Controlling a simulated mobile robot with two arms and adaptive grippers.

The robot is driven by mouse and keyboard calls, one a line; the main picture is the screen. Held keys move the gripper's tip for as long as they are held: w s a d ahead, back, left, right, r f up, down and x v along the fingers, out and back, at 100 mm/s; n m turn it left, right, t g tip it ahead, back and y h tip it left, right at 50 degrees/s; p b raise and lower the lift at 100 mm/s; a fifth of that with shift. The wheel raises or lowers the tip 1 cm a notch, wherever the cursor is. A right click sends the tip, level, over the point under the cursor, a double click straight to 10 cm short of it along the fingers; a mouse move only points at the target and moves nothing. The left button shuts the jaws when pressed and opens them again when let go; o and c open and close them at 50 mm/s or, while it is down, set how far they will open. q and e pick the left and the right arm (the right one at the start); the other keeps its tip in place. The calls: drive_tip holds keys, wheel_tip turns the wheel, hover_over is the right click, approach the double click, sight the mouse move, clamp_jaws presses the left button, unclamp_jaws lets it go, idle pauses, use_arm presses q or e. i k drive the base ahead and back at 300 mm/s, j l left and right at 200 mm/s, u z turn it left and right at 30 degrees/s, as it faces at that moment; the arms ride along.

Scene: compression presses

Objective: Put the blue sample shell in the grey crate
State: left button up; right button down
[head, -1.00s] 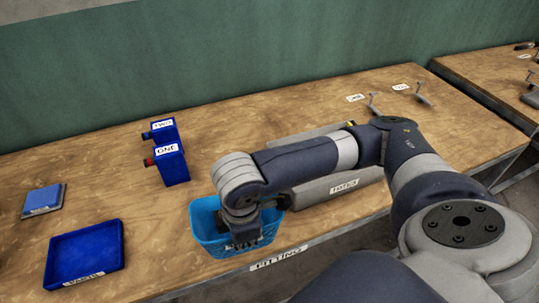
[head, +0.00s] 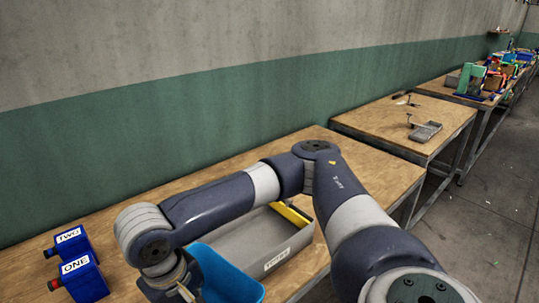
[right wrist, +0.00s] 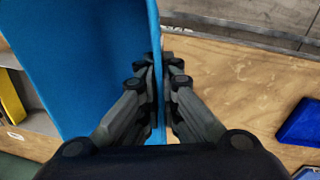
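The blue sample shell (head: 232,279) is a light blue open bin, cut off by the bottom of the head view. It also fills the upper left of the right wrist view (right wrist: 85,60). My right gripper (right wrist: 162,68) is shut on its wall, one finger on each side. In the head view this gripper (head: 182,290) is partly cut off and half hidden by my wrist. The grey crate (head: 286,254) stands on the bench just right of the shell, with a label on its front. My arm hides part of it. My left gripper is not in view.
A yellow item (head: 290,212) lies at the crate's far side. Blue units marked ONE (head: 84,279) and TWO (head: 72,243) stand at the left. Another bench (head: 400,118) stands beyond, across a gap.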

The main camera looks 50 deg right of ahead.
sight(244, 254)
drive_tip(key=i+z, duration=0.1)
drive_tip(key=z, duration=0.4)
drive_tip(key=i+l+z, duration=0.1)
drive_tip(key=z, duration=0.35)
drive_tip(key=i+z, duration=0.1)
drive_tip(key=z, duration=0.4)
drive_tip(key=i, duration=0.1)
